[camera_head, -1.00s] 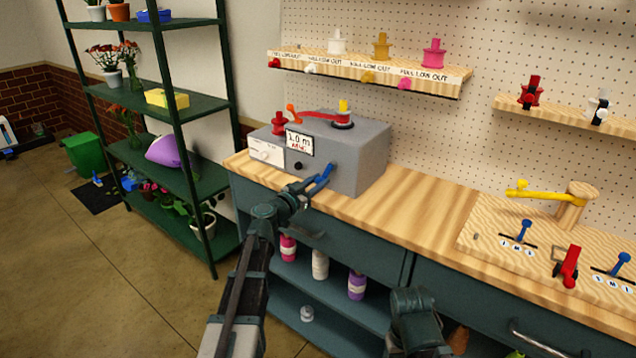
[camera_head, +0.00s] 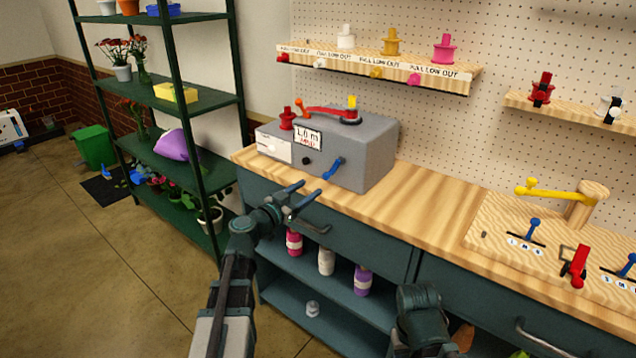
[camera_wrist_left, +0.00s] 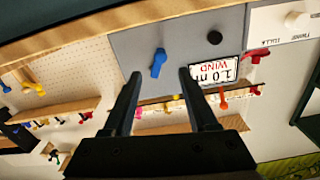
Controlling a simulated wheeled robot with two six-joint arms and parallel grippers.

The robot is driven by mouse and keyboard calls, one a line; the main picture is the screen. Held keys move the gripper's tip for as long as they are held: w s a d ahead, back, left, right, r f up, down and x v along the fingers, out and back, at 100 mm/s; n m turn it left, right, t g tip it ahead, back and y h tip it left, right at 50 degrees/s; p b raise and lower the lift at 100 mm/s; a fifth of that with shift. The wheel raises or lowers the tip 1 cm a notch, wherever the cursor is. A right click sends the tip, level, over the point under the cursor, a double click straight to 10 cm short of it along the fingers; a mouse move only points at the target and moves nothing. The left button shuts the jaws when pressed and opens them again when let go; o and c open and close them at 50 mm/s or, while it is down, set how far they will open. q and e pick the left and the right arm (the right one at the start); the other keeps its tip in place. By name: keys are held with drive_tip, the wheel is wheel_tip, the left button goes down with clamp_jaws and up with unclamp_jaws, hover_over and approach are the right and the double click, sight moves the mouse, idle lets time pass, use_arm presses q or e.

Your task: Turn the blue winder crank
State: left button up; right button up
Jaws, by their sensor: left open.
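The blue winder crank (camera_head: 333,168) sticks out of the front face of the grey winder box (camera_head: 362,165) on the wooden bench. In the left wrist view the crank (camera_wrist_left: 158,63) shows upside down, ahead of the fingers and just left of the gap's middle. My left gripper (camera_head: 302,195) is open and empty, in front of the bench edge, below and left of the crank and apart from it. Its two fingers (camera_wrist_left: 160,90) also show in the left wrist view. My right arm shows at the bottom of the head view; its fingers are not visible.
The box carries a display reading "1.0 m WIND", a black knob (camera_head: 306,160) and a red arm (camera_head: 330,112) on top. A drawer handle (camera_head: 312,226) lies just below my left gripper. A green shelf (camera_head: 190,160) stands left.

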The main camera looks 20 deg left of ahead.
use_arm(q)
drive_tip(key=v, duration=0.4)
drive_tip(key=shift+s+a, duration=0.15)
drive_tip(key=shift+s, duration=0.2)
drive_tip(key=s+d+f+m+g+h, duration=0.1)
drive_tip(key=s+d+f+g+h, duration=0.25)
drive_tip(key=d, duration=0.65)
drive_tip(key=s+d+f+m+g+y, duration=0.1)
drive_tip(key=s+d+f+g, duration=0.1)
drive_tip(key=d+f+g, duration=0.45)
drive_tip(key=s+d+f+n+g+y, duration=0.1)
drive_tip(key=s+d+f+g+y, duration=0.45)
drive_tip(key=s+d+f, duration=0.5)
drive_tip(key=s+a+f+n+g+y, duration=0.1)
drive_tip(key=s+a+n+g+y, duration=0.15)
drive_tip(key=s+y, duration=0.4)
wheel_tip(320, 180, up, 14)
drive_tip(key=s+a+h+p, duration=0.1)
drive_tip(key=h+p, duration=0.1)
drive_tip(key=p, duration=1.2)
drive_tip(key=shift+t, duration=0.4)
